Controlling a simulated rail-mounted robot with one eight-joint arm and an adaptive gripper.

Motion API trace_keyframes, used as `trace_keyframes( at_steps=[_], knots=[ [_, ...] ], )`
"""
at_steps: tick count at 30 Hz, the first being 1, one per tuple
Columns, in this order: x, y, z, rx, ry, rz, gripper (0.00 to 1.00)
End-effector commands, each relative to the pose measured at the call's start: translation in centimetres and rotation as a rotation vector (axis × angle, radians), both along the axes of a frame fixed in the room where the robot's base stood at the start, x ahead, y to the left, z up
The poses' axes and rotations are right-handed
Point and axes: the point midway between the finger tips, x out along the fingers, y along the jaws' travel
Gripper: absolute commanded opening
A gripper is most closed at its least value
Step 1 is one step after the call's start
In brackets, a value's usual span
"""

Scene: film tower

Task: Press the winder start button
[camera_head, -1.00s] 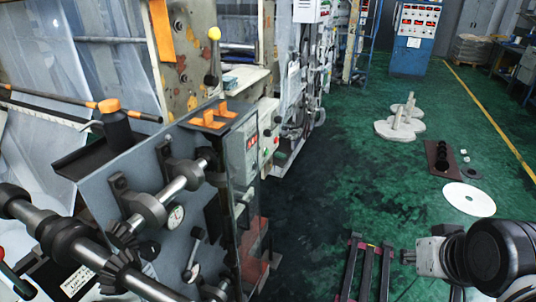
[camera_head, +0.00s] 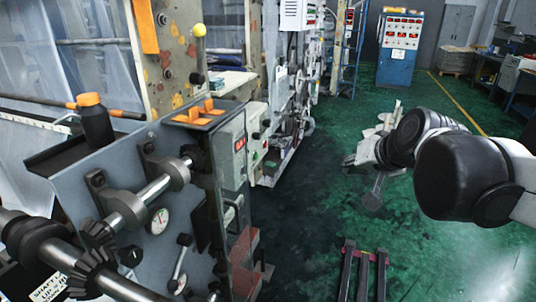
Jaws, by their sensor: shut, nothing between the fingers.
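A grey control box (camera_head: 232,155) with a red lit display (camera_head: 239,144) is on the side of the near machine. A small green spot, maybe a button (camera_head: 255,156), shows beside it. I cannot read any label that marks the winder start button. My gripper (camera_head: 372,201) hangs below my wrist over the green floor, to the right of the box and well apart from it. Its fingers are shut and empty, pointing down. A blue cabinet (camera_head: 397,62) with rows of red displays and small controls stands at the back.
The near machine has shafts and gears (camera_head: 120,215) and a black bottle with an orange cap (camera_head: 95,120). Dark rails (camera_head: 363,272) lie on the floor at the bottom. A blue ladder (camera_head: 349,50) stands behind. Green floor is open between the machine and my arm.

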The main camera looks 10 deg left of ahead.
Motion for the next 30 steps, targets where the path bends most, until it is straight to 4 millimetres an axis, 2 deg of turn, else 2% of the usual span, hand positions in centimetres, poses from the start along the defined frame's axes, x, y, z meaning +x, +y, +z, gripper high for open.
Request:
trace_keyframes(
  at_steps=[1,3,17,30],
  knots=[
    [1.5,0.5,-0.4,0.02,-0.009,0.0,0.0],
    [3.4,1.2,-0.6,0.047,-0.021,0.001,0.0],
    [15.5,5.6,-3.6,0.231,-0.093,-0.009,0.0],
    [26.3,9.6,-9.4,0.405,-0.152,-0.034,0.0]
  ],
)
